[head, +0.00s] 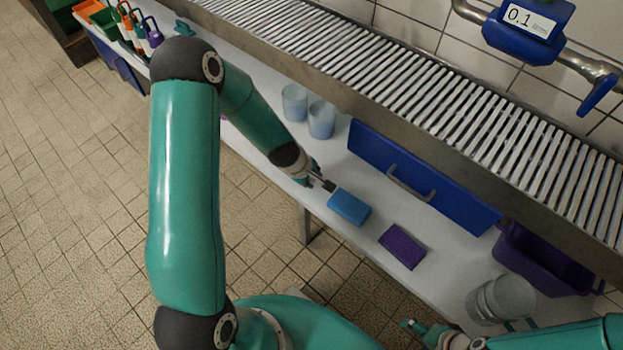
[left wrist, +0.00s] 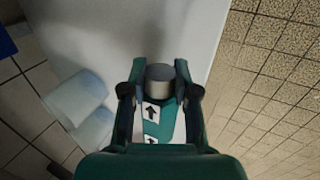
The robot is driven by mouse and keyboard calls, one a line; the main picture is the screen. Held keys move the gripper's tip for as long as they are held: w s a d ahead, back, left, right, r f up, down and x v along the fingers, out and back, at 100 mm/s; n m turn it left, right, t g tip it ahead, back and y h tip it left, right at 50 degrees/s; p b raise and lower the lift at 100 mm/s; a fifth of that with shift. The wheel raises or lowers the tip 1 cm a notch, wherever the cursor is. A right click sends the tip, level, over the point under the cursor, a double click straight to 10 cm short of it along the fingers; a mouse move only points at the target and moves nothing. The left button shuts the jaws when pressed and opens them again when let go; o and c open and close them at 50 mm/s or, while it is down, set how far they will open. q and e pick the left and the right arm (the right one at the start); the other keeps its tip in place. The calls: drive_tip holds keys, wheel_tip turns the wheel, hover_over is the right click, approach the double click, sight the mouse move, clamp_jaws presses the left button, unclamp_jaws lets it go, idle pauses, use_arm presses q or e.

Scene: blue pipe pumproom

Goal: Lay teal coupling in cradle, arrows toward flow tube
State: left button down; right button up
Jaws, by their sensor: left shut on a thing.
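My left gripper (head: 318,180) is low over the white bench's front edge, just left of a blue block. In the left wrist view, the left gripper (left wrist: 160,93) is shut on the teal coupling (left wrist: 165,123). The coupling has a grey metal end and white patches with black arrows. The arrows point up in that view, toward the grey end. In the head view the coupling is too small to make out clearly. My right gripper (head: 414,326) is at the bottom right; its fingers are too small to read. I cannot make out a cradle or a flow tube for certain.
On the white bench (head: 365,185) are the blue block (head: 349,207), a purple block (head: 402,246), two pale cups (head: 308,112) and grey cups (head: 500,299). Behind are a blue panel with a handle (head: 425,178) and a purple bin (head: 545,258). A blue pipe fitting marked 0.1 (head: 527,30) hangs above.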

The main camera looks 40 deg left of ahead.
use_arm(q)
drive_tip(key=shift+f+b, duration=0.4)
drive_tip(key=shift+b, duration=0.05)
drive_tip(key=c, duration=0.9)
unclamp_jaws()
drive_tip(key=shift+r, duration=0.1)
drive_tip(key=shift+o, duration=0.2)
drive_tip(key=shift+r+p, duration=0.65)
drive_tip(key=shift+p, duration=0.1)
drive_tip(key=p+v, duration=0.5)
drive_tip(key=v, duration=0.6)
drive_tip(key=s+d+f+m+g+h, duration=0.1)
drive_tip(key=s+d+f+m, duration=0.4)
drive_tip(key=d, duration=0.5)
drive_tip(key=s+d+f+m+g+h, duration=0.2)
drive_tip(key=s+d+f+m+g, duration=0.1)
drive_tip(key=s+d+f+m, duration=0.3)
drive_tip(key=s+d+m, duration=0.2)
drive_tip(key=d+m, duration=0.2)
drive_tip(key=shift+h, duration=0.3)
